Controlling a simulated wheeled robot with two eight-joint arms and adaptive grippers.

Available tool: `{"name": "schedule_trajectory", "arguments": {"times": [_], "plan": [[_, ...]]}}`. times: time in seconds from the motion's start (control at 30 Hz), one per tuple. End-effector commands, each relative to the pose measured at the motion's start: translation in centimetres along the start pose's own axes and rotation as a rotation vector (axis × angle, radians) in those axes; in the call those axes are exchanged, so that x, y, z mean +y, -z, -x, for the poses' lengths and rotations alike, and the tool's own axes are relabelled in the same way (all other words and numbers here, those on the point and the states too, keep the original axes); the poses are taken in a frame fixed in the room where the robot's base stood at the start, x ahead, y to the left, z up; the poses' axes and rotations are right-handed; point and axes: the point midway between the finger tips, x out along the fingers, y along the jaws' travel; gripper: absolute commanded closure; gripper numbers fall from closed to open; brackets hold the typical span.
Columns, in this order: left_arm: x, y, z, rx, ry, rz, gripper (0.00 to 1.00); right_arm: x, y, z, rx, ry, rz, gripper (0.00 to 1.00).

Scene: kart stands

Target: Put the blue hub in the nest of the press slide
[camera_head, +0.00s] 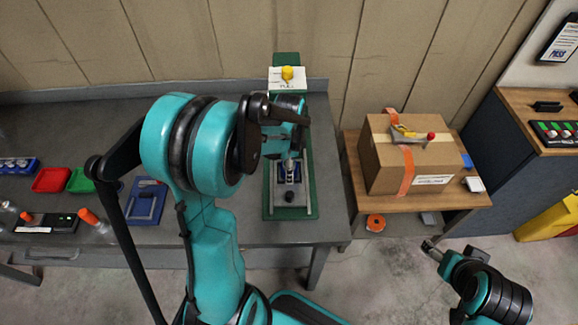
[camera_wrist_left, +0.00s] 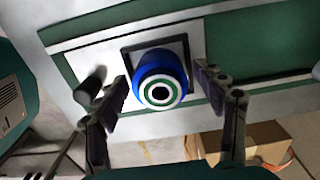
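The blue hub (camera_wrist_left: 160,77), with a white and green ringed end, shows in the left wrist view. It stands over the dark square nest (camera_wrist_left: 128,60) on the pale plate of the press slide (camera_wrist_left: 90,62) and hides most of it; whether it is fully seated I cannot tell. My left gripper (camera_wrist_left: 162,90) is open, its fingers on either side of the hub with gaps showing. In the head view my left gripper (camera_head: 290,160) is above the green-based press slide (camera_head: 308,200). My right gripper (camera_head: 432,248) is low at the right, away from the slide; its fingers are too small to read.
A yellow knob (camera_head: 287,72) stands at the slide's far end. Red (camera_head: 52,180) and green (camera_head: 80,181) trays, a blue tray (camera_head: 146,202) and bottles sit on the left of the grey bench (camera_head: 240,232). A cardboard box (camera_head: 400,165) stands on a wooden table at the right.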

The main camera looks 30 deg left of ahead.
Motion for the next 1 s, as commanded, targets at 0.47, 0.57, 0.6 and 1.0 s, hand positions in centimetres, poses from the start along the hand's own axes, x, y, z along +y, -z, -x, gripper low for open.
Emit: {"name": "schedule_trajectory", "arguments": {"times": [0.47, 0.57, 0.6, 1.0], "plan": [[0.0, 0.0, 5.6, 0.0, 0.0, 0.0, 0.3, 0.0, 1.2, 1.6, 0.0, 0.0, 0.0, 0.3], [0.0, 0.0, 7.8, 0.0, 0.0, 0.0, 0.3, 0.0, 1.5, 2.1, 0.0, 0.0, 0.0, 0.3], [0.0, 0.0, 8.7, 0.0, 0.0, 0.0, 0.3, 0.0, 1.7, 2.3, 0.0, 0.0, 0.0, 0.3], [1.0, 0.3, 13.1, 0.01, 0.028, 0.049, 0.3, 0.0, 2.1, 3.0, 0.0, 0.0, 0.0, 0.3]]}}
